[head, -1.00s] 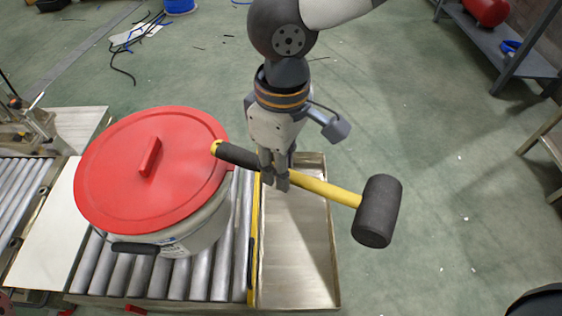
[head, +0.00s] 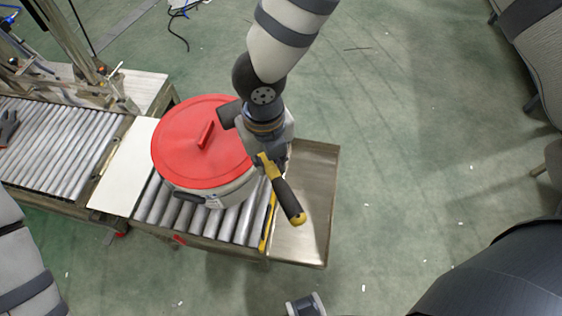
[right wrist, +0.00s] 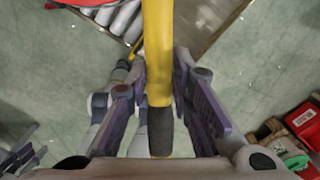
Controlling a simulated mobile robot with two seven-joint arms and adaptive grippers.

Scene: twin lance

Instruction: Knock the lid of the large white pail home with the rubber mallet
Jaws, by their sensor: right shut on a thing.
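The large white pail (head: 226,194) stands on the roller conveyor with its red lid (head: 185,150) on top. The lid has a raised bar handle. My right arm covers the lid's right edge, and I cannot tell how well it is seated. My right gripper (right wrist: 159,78) is shut on the rubber mallet by its yellow shaft (right wrist: 158,40), at the pail's right side. The mallet's black grip (head: 287,197) points toward the front right in the head view. The mallet head is hidden in both views.
The rollers (head: 160,200) end at a bare metal tray (head: 305,225) on the right. A white plate (head: 122,175) lies left of the pail, and another roller section (head: 55,145) is beyond it. Green floor to the right is open.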

